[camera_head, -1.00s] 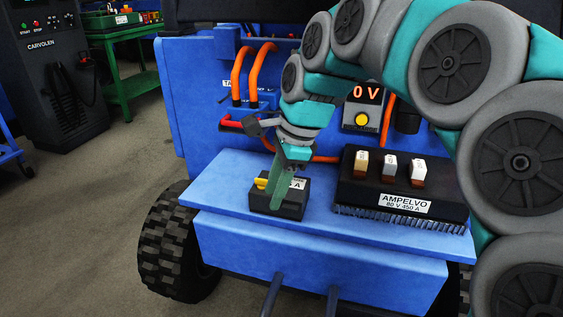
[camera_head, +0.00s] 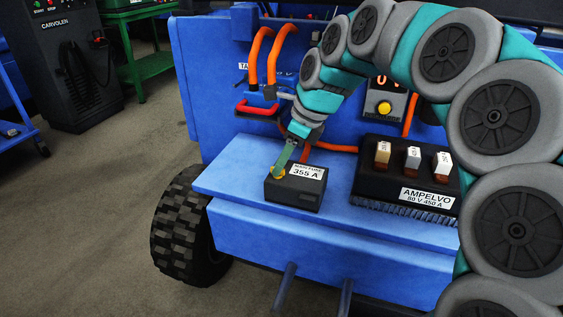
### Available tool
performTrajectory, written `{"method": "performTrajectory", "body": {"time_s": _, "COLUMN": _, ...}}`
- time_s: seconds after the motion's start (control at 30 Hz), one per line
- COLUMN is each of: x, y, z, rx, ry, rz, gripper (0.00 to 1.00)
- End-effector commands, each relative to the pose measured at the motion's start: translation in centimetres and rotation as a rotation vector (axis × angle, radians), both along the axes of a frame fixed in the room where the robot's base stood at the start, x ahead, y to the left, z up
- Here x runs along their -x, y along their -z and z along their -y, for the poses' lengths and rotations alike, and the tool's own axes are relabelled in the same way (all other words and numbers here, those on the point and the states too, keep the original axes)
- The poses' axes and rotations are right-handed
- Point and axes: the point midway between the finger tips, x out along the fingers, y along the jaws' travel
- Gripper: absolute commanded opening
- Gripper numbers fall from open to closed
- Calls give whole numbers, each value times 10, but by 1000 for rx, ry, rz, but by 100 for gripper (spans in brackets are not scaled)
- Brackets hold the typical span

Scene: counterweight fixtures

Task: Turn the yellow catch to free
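The yellow catch (camera_head: 281,174) sits at the left end of the top of a small black box marked "MAIN FUSE 355 A" (camera_head: 295,194). Only a small part of the catch shows, because my gripper's green fingers cover most of it. My gripper (camera_head: 278,172) points down at the catch from above and looks in contact with it or very close. The fingers overlap in this view, so I cannot tell whether they are open or shut on the catch.
The fuse box stands on a blue shelf (camera_head: 228,165). To its right is a black AMPELVO controller (camera_head: 400,188) with several terminals. Behind are orange cables (camera_head: 253,62), a red handle (camera_head: 252,109) and a display with a yellow button (camera_head: 385,107). The shelf's left part is bare.

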Motion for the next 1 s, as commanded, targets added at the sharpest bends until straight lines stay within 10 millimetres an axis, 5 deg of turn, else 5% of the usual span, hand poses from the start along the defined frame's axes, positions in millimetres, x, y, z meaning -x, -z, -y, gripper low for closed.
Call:
{"method": "performTrajectory", "body": {"time_s": 0.33, "x": -1, "y": 9, "z": -4, "rx": 0, "ry": -1, "rz": 2, "gripper": 40}}
{"method": "performTrajectory", "body": {"time_s": 0.7, "x": -1, "y": 9, "z": -4, "rx": 1, "ry": -1, "rz": 2, "gripper": 0}}
{"method": "performTrajectory", "body": {"time_s": 1.0, "x": -1, "y": 9, "z": -4, "rx": 0, "ry": -2, "rz": 1, "gripper": 0}}
